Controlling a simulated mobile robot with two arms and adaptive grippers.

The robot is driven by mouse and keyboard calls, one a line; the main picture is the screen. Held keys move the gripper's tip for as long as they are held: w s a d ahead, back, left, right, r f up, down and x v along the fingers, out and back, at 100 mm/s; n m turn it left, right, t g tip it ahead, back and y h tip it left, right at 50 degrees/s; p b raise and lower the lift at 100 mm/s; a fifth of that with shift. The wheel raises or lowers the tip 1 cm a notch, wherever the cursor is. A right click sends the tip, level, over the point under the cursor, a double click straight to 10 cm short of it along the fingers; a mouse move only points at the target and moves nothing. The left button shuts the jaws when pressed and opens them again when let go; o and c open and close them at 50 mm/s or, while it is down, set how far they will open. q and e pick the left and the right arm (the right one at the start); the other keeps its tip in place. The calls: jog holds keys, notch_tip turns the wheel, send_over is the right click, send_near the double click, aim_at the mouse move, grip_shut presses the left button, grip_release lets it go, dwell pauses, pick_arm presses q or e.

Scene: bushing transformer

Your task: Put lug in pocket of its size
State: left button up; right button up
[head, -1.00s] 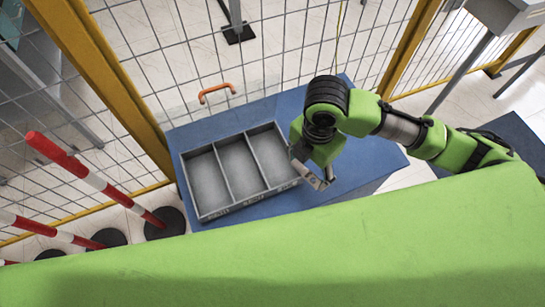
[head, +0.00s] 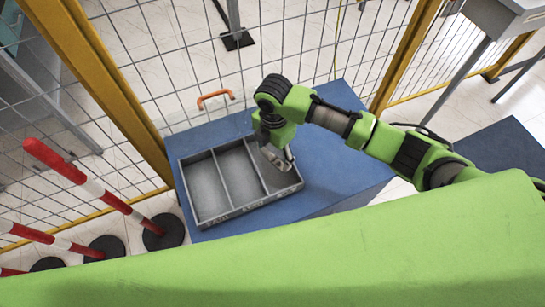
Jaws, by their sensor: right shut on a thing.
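A grey tray (head: 222,212) with three pockets side by side lies on the blue table. The left pocket (head: 205,187) and the middle pocket (head: 240,176) look empty. My right gripper (head: 283,163) is over the right pocket (head: 276,181) and partly hides it. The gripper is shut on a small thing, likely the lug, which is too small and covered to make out. Labels on the tray's front wall are too small to read. My left gripper is not in view.
The blue table (head: 335,170) is clear to the right of the tray. An orange handle (head: 215,97) is behind the tray. A wire mesh fence (head: 290,40) with yellow posts stands behind. Red-and-white posts (head: 100,190) stand at the left.

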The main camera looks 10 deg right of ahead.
aim_at(272, 156)
jog(key=shift+w+a+f, duration=0.2)
jog(key=shift+w+f, duration=0.15)
jog(key=shift+f, duration=1.6)
jog(key=shift+f, duration=0.15)
jog(key=o, duration=1)
jog(key=shift+o, duration=0.2)
notch_tip(272, 156, up, 12)
jog(key=shift+r, duration=0.2)
